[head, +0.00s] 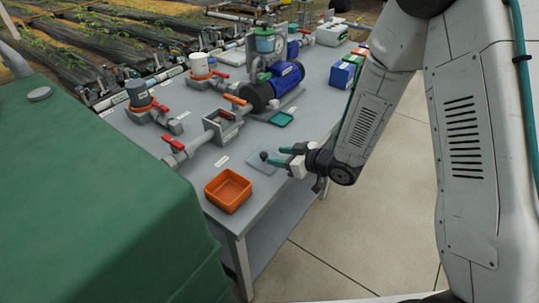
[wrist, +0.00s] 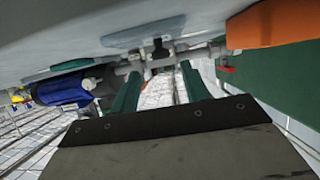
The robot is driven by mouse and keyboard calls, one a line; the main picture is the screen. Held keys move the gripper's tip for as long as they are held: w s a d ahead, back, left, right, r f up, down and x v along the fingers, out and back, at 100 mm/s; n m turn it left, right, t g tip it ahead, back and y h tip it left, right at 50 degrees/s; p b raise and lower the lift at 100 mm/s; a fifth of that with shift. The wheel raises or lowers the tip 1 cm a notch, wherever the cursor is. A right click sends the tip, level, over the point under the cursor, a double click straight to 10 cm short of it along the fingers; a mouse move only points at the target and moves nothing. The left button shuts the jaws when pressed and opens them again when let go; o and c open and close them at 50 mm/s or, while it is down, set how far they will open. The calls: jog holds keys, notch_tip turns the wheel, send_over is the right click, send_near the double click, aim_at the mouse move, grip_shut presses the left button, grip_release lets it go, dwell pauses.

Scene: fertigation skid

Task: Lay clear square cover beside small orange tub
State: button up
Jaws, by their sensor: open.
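The small orange tub (head: 228,190) sits open and looks empty on the near end of the grey bench; part of it shows at the top right of the wrist view (wrist: 275,24). A clear square cover (head: 259,166) appears to lie flat on the bench, right of the tub and apart from it. A dark round knob (head: 264,155) shows over the cover. My gripper (head: 275,156) is low above the cover with its green fingers apart, pointing toward the knob. In the wrist view, the fingers (wrist: 161,69) are spread with nothing clearly gripped; the cover's outline is hard to make out.
A grey valve box (head: 222,125) with piping stands behind the tub. A large green tank (head: 90,190) blocks the left. The bench's front edge is just below my gripper.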

jog(key=s+d+r+m+h, duration=0.3)
jog(key=d+r+h, duration=0.2)
jog(key=d+r, duration=0.4)
jog(key=s+d+r+m+h, duration=0.2)
jog(key=d+r+h, duration=0.45)
jog(key=d, duration=0.45)
jog(key=s+r+m+g, duration=0.2)
jog(key=s+r, duration=0.3)
jog(key=s, duration=0.8)
jog(key=s+d+r+m+g, duration=0.1)
jog(key=s+r+m+g, duration=0.2)
jog(key=s, duration=1)
jog(key=shift+s+r+g+y, duration=0.35)
jog(key=shift+r+g, duration=0.6)
jog(key=shift+g, duration=0.15)
